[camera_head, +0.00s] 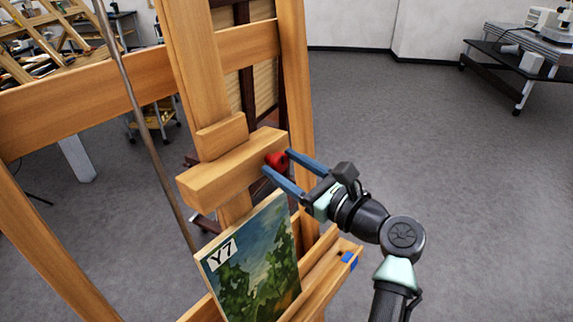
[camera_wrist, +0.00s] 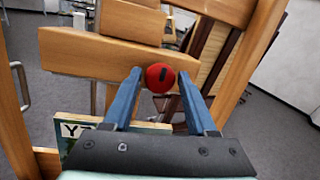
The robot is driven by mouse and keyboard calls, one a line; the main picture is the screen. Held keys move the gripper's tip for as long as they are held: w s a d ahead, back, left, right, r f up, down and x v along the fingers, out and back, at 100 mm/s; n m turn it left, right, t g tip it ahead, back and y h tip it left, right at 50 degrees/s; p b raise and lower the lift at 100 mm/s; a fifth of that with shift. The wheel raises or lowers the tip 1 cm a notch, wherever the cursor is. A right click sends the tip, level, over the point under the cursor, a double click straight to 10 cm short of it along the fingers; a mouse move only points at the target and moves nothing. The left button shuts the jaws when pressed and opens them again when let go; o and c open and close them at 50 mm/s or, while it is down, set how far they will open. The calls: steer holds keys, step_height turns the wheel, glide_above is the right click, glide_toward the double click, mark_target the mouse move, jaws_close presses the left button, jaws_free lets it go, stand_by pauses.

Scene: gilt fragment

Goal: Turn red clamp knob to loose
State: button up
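The red clamp knob (camera_head: 277,161) sits on the end of the wooden clamp block (camera_head: 225,172) of the easel.
A painting labelled Y7 (camera_head: 258,262) stands on the easel ledge below the clamp block. A blue piece (camera_head: 348,258) is on the ledge's right end. Easel posts rise behind. Open grey floor (camera_head: 430,130) lies to the right, with a dark cart (camera_head: 515,65) far off.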

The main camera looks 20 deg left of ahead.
jaws_close()
